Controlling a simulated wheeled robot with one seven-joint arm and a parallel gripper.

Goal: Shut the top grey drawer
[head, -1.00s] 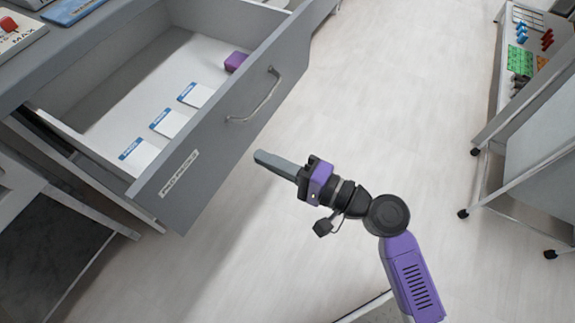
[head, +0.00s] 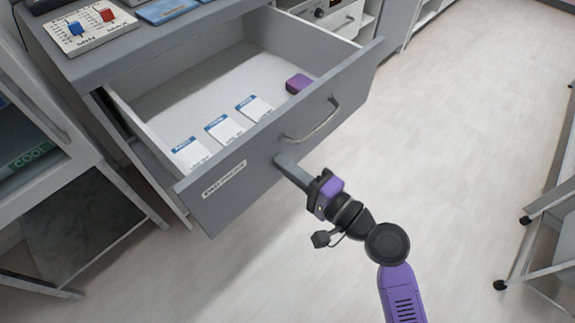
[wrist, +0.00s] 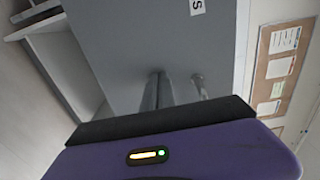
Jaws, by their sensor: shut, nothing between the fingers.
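The top grey drawer (head: 238,173) stands pulled open from the grey cabinet (head: 112,54). Its front has a metal bar handle (head: 313,122) and a label at the left. Inside lie several white and blue packets (head: 224,128) and a purple block (head: 298,84). My gripper (head: 281,161) is shut and empty. Its tips are at the drawer front, just left of and below the handle; they seem to touch it. In the wrist view the grey drawer front (wrist: 130,40) fills the middle, with the fingers (wrist: 156,92) pointing at it and the handle (wrist: 199,88) beside them.
A panel with a blue and a red switch (head: 92,25) and a blue folder (head: 165,9) lie on the cabinet top. A white wheeled cart (head: 548,215) stands at the right. The floor between is clear. A pinboard (wrist: 280,70) shows in the wrist view.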

